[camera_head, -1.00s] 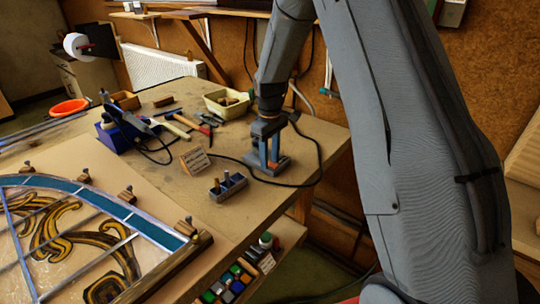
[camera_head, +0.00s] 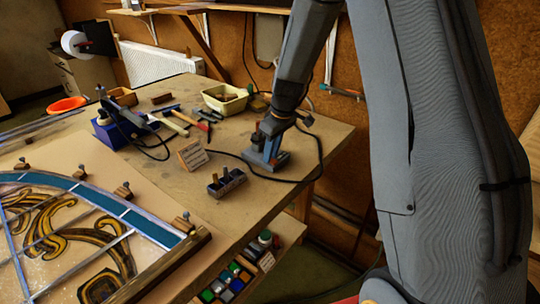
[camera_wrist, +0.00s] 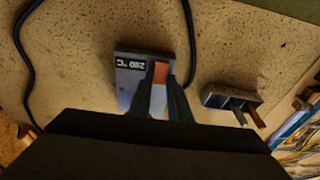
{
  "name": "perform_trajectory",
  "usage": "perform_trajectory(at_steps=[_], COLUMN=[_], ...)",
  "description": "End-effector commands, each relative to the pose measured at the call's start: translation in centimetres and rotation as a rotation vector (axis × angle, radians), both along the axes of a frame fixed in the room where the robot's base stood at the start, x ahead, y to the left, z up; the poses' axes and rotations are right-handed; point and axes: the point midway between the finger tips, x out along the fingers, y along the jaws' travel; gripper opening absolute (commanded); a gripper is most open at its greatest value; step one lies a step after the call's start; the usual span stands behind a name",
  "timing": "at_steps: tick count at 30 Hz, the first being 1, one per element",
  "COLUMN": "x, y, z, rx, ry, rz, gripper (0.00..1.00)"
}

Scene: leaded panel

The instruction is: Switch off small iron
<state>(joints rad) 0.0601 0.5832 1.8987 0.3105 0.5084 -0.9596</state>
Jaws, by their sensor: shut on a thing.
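A small grey station (camera_head: 268,158) stands near the right end of the workbench, with a black cord around it. In the wrist view the station (camera_wrist: 131,85) shows a dark display reading 280 °C, upside down, and an upright orange-red switch piece (camera_wrist: 160,73). My gripper (camera_wrist: 166,96) is over the station, its fingers closed at the orange-red piece; the exact contact is partly hidden by the fingers. In the head view my gripper (camera_head: 268,140) reaches down onto the station. No separate iron is clearly visible beside it.
A blue station (camera_head: 112,133), hammers and a cream bin (camera_head: 226,99) are farther back. The leaded panel (camera_head: 75,235) lies at front left.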

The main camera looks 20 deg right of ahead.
Motion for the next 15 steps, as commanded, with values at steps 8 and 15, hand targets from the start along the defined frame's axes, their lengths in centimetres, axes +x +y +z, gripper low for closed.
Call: perform_trajectory(at_steps=[8, 15], x=[-0.08, -0.06], y=[-0.1, -0.1], z=[0.04, 0.08], rx=[0.017, 0.016], ry=[-0.031, -0.03], rz=[0.0, 0.0], gripper=[0.0, 0.25])
